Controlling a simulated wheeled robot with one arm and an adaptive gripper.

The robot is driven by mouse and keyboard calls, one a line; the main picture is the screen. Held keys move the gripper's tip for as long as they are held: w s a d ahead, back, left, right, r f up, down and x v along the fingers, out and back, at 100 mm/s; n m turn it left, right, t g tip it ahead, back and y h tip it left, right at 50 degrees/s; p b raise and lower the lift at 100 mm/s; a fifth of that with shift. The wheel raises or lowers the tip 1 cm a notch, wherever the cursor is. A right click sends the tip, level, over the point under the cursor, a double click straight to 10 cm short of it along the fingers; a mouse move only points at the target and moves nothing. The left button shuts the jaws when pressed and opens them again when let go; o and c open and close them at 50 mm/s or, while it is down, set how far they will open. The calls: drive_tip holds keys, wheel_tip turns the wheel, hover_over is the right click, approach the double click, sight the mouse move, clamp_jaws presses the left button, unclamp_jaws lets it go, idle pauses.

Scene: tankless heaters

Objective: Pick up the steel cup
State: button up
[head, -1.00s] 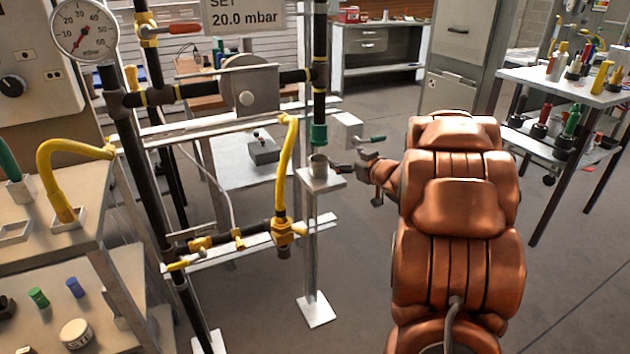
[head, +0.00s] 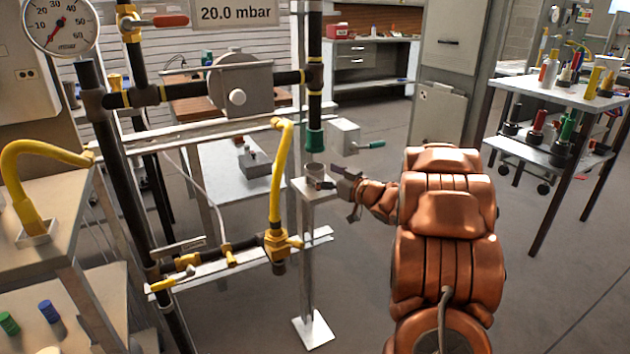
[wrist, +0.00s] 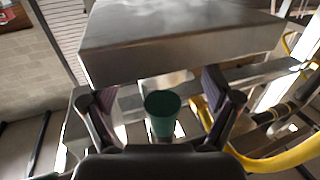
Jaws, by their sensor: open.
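The steel cup (head: 314,171) is a small grey cylinder standing upright on the small square plate (head: 328,194) of a metal stand in the head view. A green-ended vertical pipe (head: 314,140) hangs just above it. My gripper (head: 331,177) is close at the cup's right side, with one dark fingertip overlapping its lower edge in the picture. I cannot tell whether they touch. In the wrist view, my gripper (wrist: 165,97) is open, its two fingers wide apart. A green cylindrical end (wrist: 162,104) shows between them; I cannot make out the cup clearly there.
A grey box with a green-tipped lever (head: 346,137) sits just above my gripper. The pipe frame with a yellow hose (head: 280,175) stands left of the stand. A large grey metal surface (wrist: 175,35) fills the top of the wrist view.

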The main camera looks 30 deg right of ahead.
sight(316, 169)
drive_tip(key=shift+x, duration=1.5)
drive_tip(key=c, duration=1.4)
drive_tip(key=shift+o, duration=0.2)
drive_tip(key=shift+r, duration=0.1)
